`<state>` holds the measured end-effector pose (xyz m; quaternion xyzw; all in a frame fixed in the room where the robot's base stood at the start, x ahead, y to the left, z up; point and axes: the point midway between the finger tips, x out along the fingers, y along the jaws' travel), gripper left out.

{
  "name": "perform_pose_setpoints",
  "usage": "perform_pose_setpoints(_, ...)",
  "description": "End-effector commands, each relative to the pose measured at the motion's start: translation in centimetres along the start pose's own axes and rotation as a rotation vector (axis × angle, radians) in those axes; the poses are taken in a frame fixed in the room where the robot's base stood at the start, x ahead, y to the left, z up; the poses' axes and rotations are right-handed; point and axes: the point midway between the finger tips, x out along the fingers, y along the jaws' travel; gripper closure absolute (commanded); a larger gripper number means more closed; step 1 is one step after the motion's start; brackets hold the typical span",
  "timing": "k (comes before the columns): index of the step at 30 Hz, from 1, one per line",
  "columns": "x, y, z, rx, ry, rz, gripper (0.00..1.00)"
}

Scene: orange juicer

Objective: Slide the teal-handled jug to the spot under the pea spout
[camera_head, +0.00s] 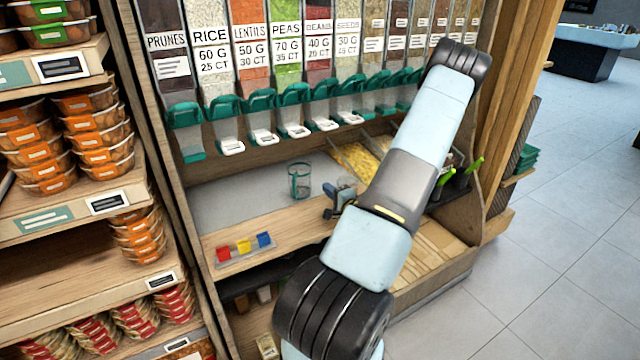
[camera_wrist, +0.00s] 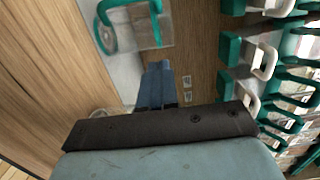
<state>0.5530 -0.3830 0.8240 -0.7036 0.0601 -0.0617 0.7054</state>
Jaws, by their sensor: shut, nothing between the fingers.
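The clear jug with a teal handle (camera_head: 300,178) stands upright on the counter below the dispenser row. In the wrist view the teal-handled jug (camera_wrist: 140,30) shows at the top, beyond my fingertips. My gripper (camera_head: 331,200) is shut and empty, to the right of the jug and a little nearer; a gap shows between them. Its blue fingers (camera_wrist: 157,72) are together in the wrist view. The peas dispenser (camera_head: 285,40) is in the upper middle of the head view. Its spout (camera_head: 294,130) is above the jug. I cannot tell whether they line up exactly.
A second clear vessel (camera_head: 346,185) stands right beside my gripper, partly hidden by my arm. Red, yellow and blue blocks (camera_head: 243,246) sit on a strip at the counter's front left. A bin with yellow contents (camera_head: 358,160) is behind. Counter left of the jug is clear.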

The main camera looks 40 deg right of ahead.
Motion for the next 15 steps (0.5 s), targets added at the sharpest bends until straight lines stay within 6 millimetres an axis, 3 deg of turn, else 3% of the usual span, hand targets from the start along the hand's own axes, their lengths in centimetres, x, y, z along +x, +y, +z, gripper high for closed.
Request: perform_pose_setpoints(15,7.8,0.0,0.1,-0.003,-0.003,0.001,1.00)
